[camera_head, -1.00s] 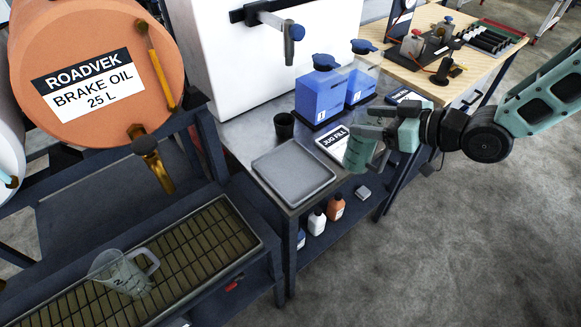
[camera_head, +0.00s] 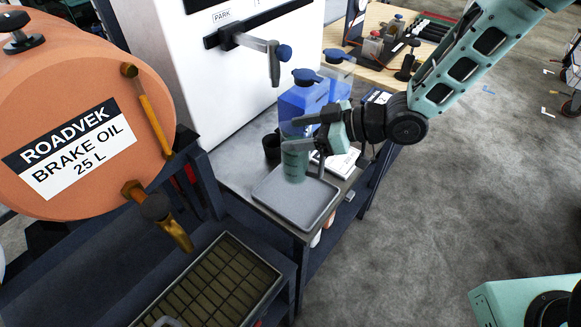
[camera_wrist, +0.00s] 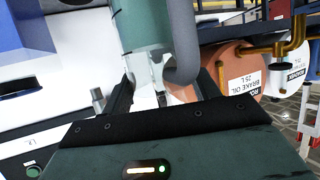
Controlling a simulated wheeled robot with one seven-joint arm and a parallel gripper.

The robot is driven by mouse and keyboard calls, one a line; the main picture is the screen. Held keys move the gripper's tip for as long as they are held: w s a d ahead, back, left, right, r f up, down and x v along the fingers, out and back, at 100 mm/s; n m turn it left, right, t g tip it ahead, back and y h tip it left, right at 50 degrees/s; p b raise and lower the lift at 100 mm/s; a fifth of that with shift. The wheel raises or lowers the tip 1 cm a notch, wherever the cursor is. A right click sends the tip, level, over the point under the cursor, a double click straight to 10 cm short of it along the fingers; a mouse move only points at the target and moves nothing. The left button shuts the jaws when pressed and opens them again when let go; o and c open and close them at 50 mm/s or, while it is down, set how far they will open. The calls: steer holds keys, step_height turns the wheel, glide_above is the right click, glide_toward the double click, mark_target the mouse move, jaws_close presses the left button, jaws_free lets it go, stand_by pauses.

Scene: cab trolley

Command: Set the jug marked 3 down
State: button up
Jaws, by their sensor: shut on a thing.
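A translucent jug with a dark green tint (camera_head: 294,163) is between the fingers of my gripper (camera_head: 312,132) in the head view. Its number does not show. The jug looks upright, over the back part of the grey tray (camera_head: 318,212). I cannot tell whether its base touches the tray. In the wrist view the jug (camera_wrist: 143,28) fills the top middle, with its grey handle (camera_wrist: 183,45) on the right. My gripper (camera_wrist: 160,92) is shut on it there, one finger on each side.
A dark cup (camera_head: 271,147) and blue containers (camera_head: 300,98) stand close behind the jug. A white sign (camera_head: 342,163) lies to the right. A brake oil drum (camera_head: 70,120) and a grated trough (camera_head: 215,285) are at left. The front of the tray is clear.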

mark_target(310, 157)
steer(key=shift+f+p, duration=0.85)
steer(key=shift+f, duration=2.75)
steer(key=shift+f, duration=0.2)
steer(key=o, duration=1.7)
steer(key=shift+r, duration=0.1)
